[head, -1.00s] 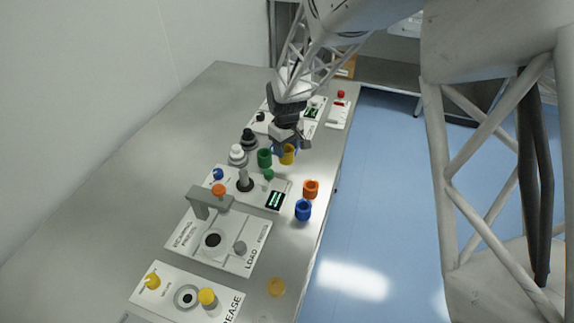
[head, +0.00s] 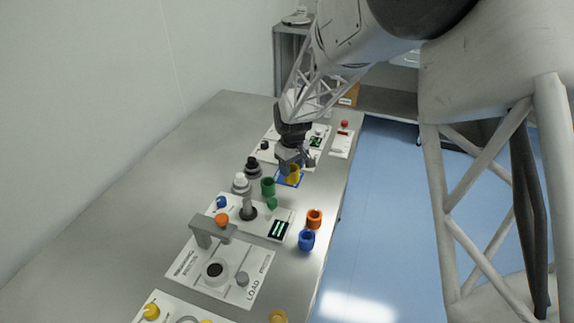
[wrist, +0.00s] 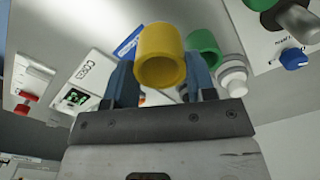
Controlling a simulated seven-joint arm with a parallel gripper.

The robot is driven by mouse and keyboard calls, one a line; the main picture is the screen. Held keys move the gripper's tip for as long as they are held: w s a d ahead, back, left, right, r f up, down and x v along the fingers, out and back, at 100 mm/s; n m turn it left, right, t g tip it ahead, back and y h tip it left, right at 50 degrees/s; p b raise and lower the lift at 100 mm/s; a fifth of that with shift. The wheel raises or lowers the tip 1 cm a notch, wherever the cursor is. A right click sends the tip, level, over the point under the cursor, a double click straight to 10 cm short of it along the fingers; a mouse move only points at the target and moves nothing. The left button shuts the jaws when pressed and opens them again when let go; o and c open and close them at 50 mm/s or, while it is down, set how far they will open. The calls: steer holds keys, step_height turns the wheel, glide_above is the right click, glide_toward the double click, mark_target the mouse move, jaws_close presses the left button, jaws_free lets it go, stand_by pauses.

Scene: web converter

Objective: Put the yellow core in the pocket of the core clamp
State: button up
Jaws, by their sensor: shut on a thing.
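The yellow core (head: 293,173) is a short hollow cylinder. My gripper (head: 291,166) is shut on it, over or at the blue-edged square (head: 279,181) on the table. In the wrist view the core (wrist: 160,52) sits between the two blue-grey fingers, its open end towards the camera. I cannot tell from the head view whether it is clear of the surface. I cannot tell for certain which fixture is the core clamp; a white panel with a dark upright post (head: 247,207) stands nearer, and its pocket is not clearly visible.
A green cup (head: 268,187) stands close left of my gripper, with black (head: 252,167) and white (head: 240,183) knobbed pieces beyond. Orange (head: 314,218) and blue (head: 306,240) cups stand near the right table edge. A grey press frame (head: 212,228) rises in front. The table's left side is clear.

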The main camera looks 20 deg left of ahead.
steer(key=shift+w+a, duration=0.2)
steer(key=shift+w, duration=2.05)
steer(key=shift+w+a, duration=0.1)
steer(key=shift+w, duration=0.05)
steer(key=w+a, duration=0.2)
steer(key=w, duration=0.2)
steer(key=w+a+f, duration=0.1)
steer(key=w+a, duration=0.2)
steer(key=w, duration=0.2)
steer(key=w+a, duration=0.3)
steer(key=w, duration=0.1)
steer(key=shift+w+f, duration=0.2)
steer(key=shift+w, duration=0.05)
steer(key=shift+f, duration=1.75)
steer(key=shift+f, duration=0.1)
steer(key=o, duration=0.9)
steer(key=shift+c, duration=0.2)
